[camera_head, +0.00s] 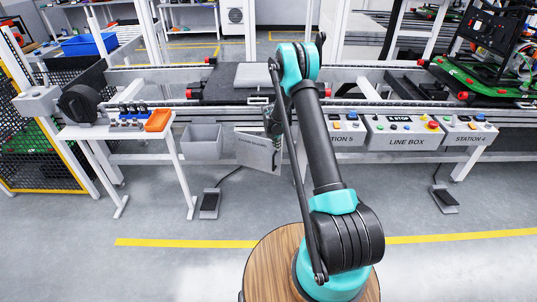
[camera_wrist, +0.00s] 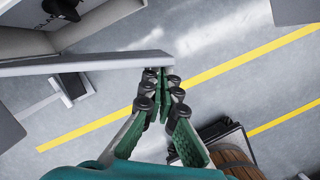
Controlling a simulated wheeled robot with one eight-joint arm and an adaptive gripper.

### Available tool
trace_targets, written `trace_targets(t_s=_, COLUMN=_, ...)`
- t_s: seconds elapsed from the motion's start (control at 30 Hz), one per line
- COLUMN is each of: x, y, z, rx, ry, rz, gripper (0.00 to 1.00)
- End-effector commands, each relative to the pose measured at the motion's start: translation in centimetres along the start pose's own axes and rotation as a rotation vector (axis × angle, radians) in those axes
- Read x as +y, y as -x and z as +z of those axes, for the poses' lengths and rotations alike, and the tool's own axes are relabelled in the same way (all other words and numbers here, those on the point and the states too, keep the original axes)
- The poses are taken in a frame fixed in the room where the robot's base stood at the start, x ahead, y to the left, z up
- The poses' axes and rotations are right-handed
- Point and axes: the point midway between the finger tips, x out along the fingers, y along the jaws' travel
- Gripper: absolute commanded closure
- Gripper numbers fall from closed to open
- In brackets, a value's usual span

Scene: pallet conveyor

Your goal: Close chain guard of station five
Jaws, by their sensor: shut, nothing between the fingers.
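The chain guard (camera_head: 258,151) is a light grey lettered panel hanging below the conveyor, left of the station 5 box (camera_head: 346,131). It stands swung out at an angle to the conveyor front. My gripper (camera_head: 270,122) is near the panel's top right, partly hidden behind my arm. In the wrist view my gripper (camera_wrist: 162,82) is shut and empty, its green-padded fingers together. A long grey edge (camera_wrist: 95,63), apparently of the guard, ends beside the fingertips; I cannot tell whether they touch. A black knob (camera_wrist: 62,8) shows behind that edge.
The line box (camera_head: 402,142) and station 4 box (camera_head: 470,138) hang to the right. A foot pedal (camera_head: 209,204) lies on the floor. The floor in front is clear.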

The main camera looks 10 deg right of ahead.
Motion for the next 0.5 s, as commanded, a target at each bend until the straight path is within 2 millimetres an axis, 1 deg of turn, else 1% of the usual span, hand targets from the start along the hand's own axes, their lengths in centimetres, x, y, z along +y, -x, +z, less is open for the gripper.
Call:
trace_targets(t_s=0.03, x=0.2, y=-0.4, z=1.3, rx=0.000, ry=-0.002, rz=-0.001, gripper=1.00)
trace_targets(t_s=0.2, x=1.3, y=-1.2, z=4.7, rx=0.001, ry=-0.002, rz=-0.001, gripper=1.00)
trace_targets(t_s=0.4, x=2.7, y=-1.9, z=7.6, rx=0.001, ry=-0.001, rz=-0.001, gripper=1.00)
trace_targets(t_s=0.5, x=3.2, y=-2.2, z=8.6, rx=0.001, ry=-0.001, rz=-0.001, gripper=1.00)
